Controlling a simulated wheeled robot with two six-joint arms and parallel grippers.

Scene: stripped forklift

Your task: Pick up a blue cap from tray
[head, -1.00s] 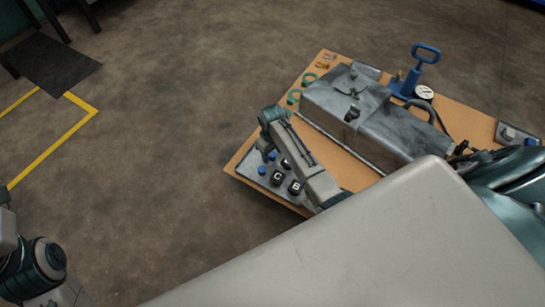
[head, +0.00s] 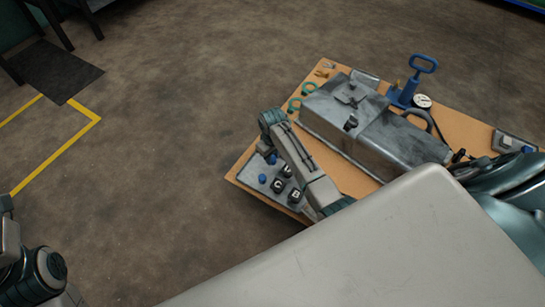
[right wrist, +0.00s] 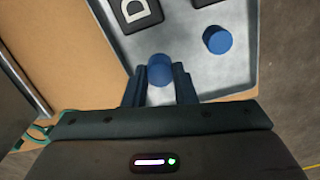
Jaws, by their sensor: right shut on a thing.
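A grey metal tray (head: 250,178) lies at the near left corner of the wooden tabletop. In the right wrist view, my right gripper (right wrist: 160,84) is shut on a blue cap (right wrist: 160,68), one finger on each side of it. The held cap is low over the tray (right wrist: 185,50); I cannot tell whether it still touches it. A second blue cap (right wrist: 217,39) stands free on the tray, to the right; it also shows in the head view (head: 262,178). In the head view my right arm reaches over the tray and partly hides it. My left gripper is not shown.
Black lettered blocks (right wrist: 135,10) stand on the tray close to the held cap. A grey metal housing (head: 365,125), a blue hand pump (head: 408,92), a gauge (head: 422,101) and green rings (head: 294,104) occupy the tabletop. Open floor lies left of it.

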